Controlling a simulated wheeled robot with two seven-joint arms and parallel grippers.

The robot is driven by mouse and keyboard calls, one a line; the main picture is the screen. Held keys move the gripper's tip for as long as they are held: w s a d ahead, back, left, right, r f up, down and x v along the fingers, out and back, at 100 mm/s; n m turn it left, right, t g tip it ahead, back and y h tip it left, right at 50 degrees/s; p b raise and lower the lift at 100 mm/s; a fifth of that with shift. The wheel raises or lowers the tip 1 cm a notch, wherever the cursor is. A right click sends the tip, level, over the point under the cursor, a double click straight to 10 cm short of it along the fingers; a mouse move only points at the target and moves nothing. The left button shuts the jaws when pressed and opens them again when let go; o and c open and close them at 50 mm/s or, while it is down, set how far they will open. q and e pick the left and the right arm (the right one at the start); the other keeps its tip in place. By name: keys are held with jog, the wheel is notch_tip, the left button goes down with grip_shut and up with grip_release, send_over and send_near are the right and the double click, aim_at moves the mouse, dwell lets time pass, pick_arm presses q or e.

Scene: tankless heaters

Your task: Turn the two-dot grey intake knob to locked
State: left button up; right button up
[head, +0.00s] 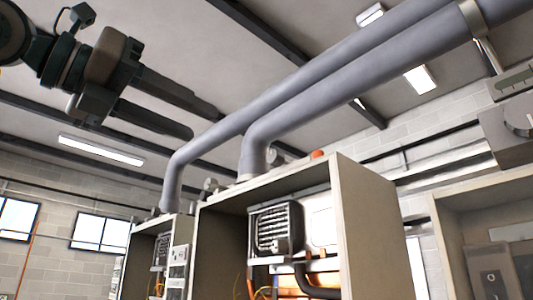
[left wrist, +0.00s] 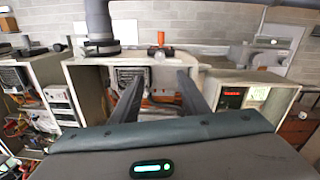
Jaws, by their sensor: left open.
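No knob with two dots can be made out in either view. In the head view, a small grey round fitting (head: 273,157) sits on top of the middle cabinet (head: 372,225), and another grey round fitting (head: 211,185) sits farther left. Any dot marks are too small to tell. A grey box at the right edge carries a large round grey dial (head: 520,118), partly cut off. My left gripper (head: 206,124) is open and empty, raised at upper left, apart from the cabinets. Its fingers also show in the left wrist view (left wrist: 160,76), in front of the open middle cabinet. My right gripper is not in view.
Two thick grey pipes (head: 330,85) run from the cabinet tops up to the right. An orange-topped fitting (left wrist: 160,40) stands on the middle cabinet. Neighbouring open cabinets stand left (left wrist: 55,100) and right (left wrist: 255,90).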

aim_at(271, 157)
pick_arm(q)
jog(key=p+x, duration=0.7)
jog(key=x, duration=0.9)
jog(key=shift+w+r, duration=0.1)
jog(key=shift+w+d+p, duration=0.3)
jog(key=shift+w+d, duration=0.05)
jog(key=shift+c, duration=0.2)
grip_shut()
